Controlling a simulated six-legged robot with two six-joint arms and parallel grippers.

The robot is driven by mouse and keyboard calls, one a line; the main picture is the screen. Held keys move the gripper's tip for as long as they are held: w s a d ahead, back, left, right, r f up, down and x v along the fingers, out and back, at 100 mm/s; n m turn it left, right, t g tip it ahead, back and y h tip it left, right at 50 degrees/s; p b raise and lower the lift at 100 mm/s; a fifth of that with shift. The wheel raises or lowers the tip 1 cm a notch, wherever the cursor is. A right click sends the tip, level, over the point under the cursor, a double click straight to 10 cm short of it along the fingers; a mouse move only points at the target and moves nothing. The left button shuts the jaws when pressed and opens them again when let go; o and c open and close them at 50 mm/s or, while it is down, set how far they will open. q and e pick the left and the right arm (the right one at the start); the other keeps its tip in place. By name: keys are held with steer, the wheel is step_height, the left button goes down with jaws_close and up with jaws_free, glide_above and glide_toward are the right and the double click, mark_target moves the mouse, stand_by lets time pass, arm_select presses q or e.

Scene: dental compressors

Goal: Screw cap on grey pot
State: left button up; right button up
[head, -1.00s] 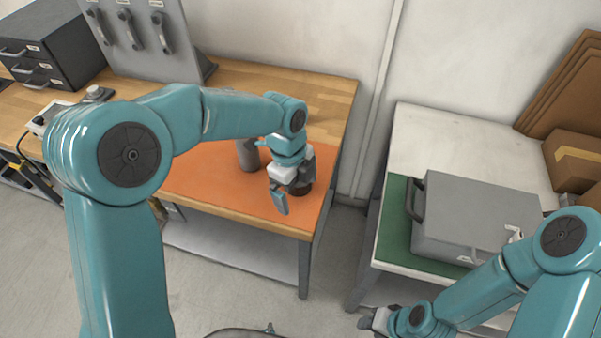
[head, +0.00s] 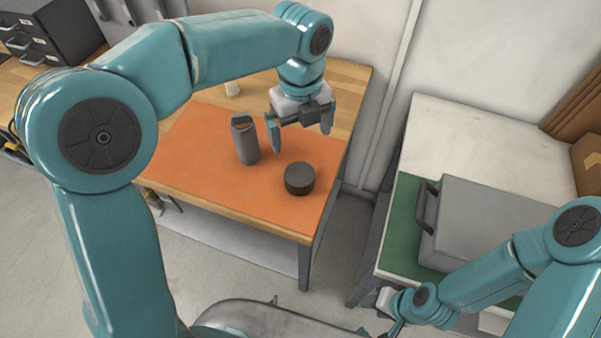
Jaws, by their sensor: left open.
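A grey pot (head: 246,146), a tall cylinder, stands upright on the orange mat. Its top looks brownish inside with a dark piece at the rim; I cannot tell whether that is part of the pot. A short dark round piece (head: 299,180), which looks like the cap, sits on the mat to the right of the pot and nearer to me, apart from it. My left gripper (head: 300,137) is open and empty, fingers pointing down, above the mat behind the dark piece and right of the pot. My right gripper (head: 385,318) is low at the bottom, its jaws unclear.
The orange mat (head: 205,165) covers the front of a wooden bench, with free room around both pieces. A grey case (head: 480,222) sits on a green mat on the right bench. A drawer unit (head: 45,42) stands far left.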

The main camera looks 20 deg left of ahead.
arm_select(q)
glide_toward(301, 176)
step_height(301, 176, down, 5)
steer(key=shift+s+f, duration=0.1)
steer(key=shift+s, duration=0.05)
steer(key=shift+f, duration=0.1)
step_height(301, 176, down, 5)
steer(key=shift+f+p, duration=0.1)
steer(key=shift+p, duration=0.2)
stand_by(0.4)
steer(key=c, duration=0.9)
